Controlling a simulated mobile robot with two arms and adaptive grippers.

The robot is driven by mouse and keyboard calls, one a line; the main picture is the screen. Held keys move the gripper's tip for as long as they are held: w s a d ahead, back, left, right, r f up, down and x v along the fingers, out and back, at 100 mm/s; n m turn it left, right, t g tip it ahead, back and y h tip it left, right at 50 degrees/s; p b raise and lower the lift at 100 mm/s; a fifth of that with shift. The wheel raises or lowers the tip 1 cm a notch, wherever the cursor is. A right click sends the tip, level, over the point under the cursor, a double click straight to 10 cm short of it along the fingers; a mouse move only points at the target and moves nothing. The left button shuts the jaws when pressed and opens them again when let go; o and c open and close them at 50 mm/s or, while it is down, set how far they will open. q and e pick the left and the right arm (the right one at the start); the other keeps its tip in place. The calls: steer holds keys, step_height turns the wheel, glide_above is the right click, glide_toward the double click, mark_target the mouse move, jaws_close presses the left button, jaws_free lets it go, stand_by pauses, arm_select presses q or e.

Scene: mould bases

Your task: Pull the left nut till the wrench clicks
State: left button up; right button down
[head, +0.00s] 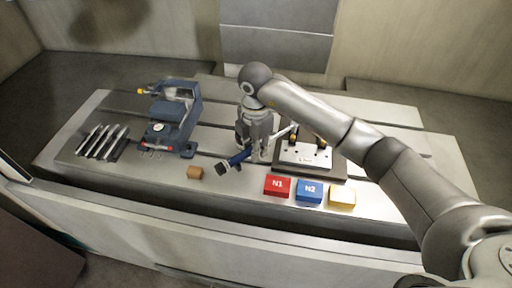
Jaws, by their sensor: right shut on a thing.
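My right gripper (262,152) points down and is shut on the torque wrench (238,159). The bright metal shaft runs up to the right towards the left part of the mould base (304,156), a light plate on a dark block. Small yellow and black parts show at its back edge, near the wrench's far end. I cannot tell whether the wrench's head sits on the left nut. My left gripper is not in view.
In front of the mould base lie a red N1 block (277,186), a blue N2 block (309,191) and a yellow block (342,197).

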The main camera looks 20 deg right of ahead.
steer(key=shift+w, duration=0.15)
steer(key=shift+w+a+m, duration=0.15)
steer(key=shift+w+m, duration=0.1)
steer(key=shift+m, duration=0.05)
steer(key=shift+w, duration=0.2)
steer(key=shift+s+n, duration=0.4)
steer(key=shift+s, duration=0.2)
steer(key=shift+s+d, duration=0.1)
steer(key=shift+d, duration=0.1)
steer(key=shift+s+d+n, duration=0.35)
steer(key=shift+s+n, duration=0.25)
steer(key=shift+s, duration=0.05)
steer(key=shift+s+d+n, duration=0.4)
steer(key=shift+s+n, duration=0.2)
steer(key=shift+s+d+n, duration=0.35)
steer(key=shift+s+n, duration=0.25)
steer(key=shift+s, duration=0.05)
